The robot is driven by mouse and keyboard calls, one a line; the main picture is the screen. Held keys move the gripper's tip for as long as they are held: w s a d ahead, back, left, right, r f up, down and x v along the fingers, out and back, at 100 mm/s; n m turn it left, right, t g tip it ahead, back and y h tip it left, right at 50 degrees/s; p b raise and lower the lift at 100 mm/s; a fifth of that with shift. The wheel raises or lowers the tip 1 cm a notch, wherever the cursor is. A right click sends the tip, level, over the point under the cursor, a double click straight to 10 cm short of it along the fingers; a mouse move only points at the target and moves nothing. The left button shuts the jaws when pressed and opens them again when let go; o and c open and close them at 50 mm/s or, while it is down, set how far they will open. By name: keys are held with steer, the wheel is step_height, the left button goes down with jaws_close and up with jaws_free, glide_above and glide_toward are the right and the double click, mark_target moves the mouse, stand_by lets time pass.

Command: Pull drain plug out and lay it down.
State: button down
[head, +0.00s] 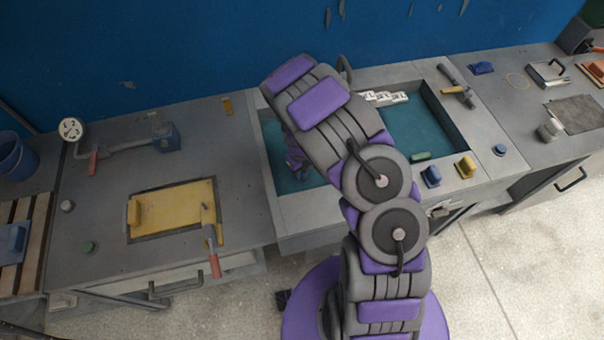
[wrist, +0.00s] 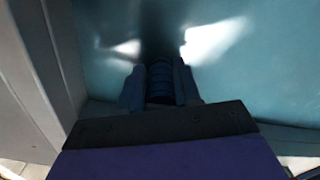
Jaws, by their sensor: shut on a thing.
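In the wrist view, a dark blue ribbed piece, which looks like the drain plug (wrist: 160,84), sits between the two fingers of my gripper (wrist: 160,76). The fingers are shut on it from left and right. Below and ahead of it lies the teal floor of the basin (wrist: 105,70), with bright reflections and a dark shadow. I cannot tell whether the plug is seated in a drain or clear of it. In the head view, my arm reaches into the left part of the sunken basin (head: 290,224); the plug and fingertips are hidden there.
The basin wall (wrist: 45,60) is close on the left in the wrist view. A yellow plate (head: 172,208) lies on the left bench.

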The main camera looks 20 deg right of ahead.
steer(key=shift+a+r+p, duration=0.2)
steer(key=shift+r+p, duration=0.1)
steer(key=shift+r, duration=0.55)
steer(key=shift+d+r+p, duration=0.1)
steer(key=shift+r+p, duration=0.25)
steer(key=shift+r, duration=0.6)
steer(key=shift+r+p, duration=1.1)
steer(key=shift+r, duration=0.9)
